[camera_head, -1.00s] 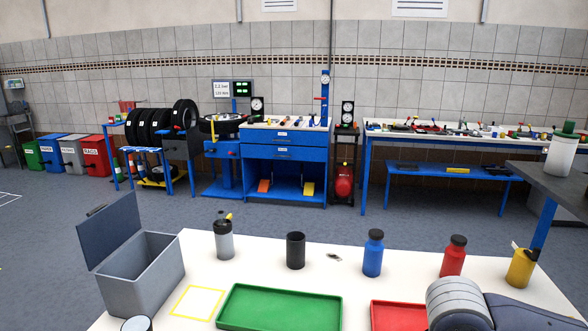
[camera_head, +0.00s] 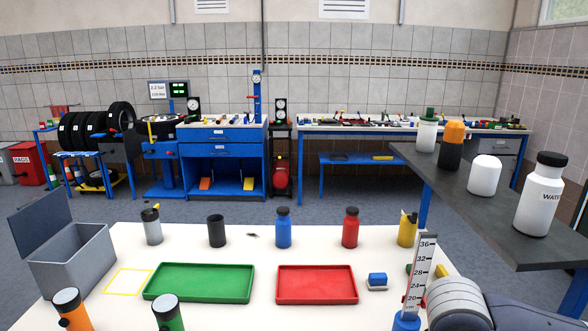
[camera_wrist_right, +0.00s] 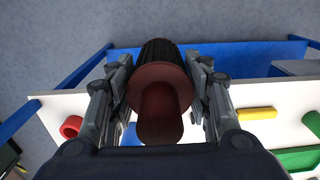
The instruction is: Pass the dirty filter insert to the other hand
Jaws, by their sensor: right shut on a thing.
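In the right wrist view my right gripper (camera_wrist_right: 162,62) is shut on the dirty filter insert (camera_wrist_right: 160,88). The insert has a black ribbed body at the far end, a brown-red flange and a rounded brown-red knob towards the camera. The fingers lie on both sides of it, and it is held above a surface. In the head view only a part of my right arm shows at the bottom right; its gripper and the insert are out of that picture. My left gripper is in neither view.
The white table (camera_head: 262,238) carries an open grey box (camera_head: 75,262), a green tray (camera_head: 200,283), a red tray (camera_head: 316,284) and several bottles. An upright scale (camera_head: 420,275) stands near my right arm. A dark shelf (camera_head: 465,200) with bottles is at the right.

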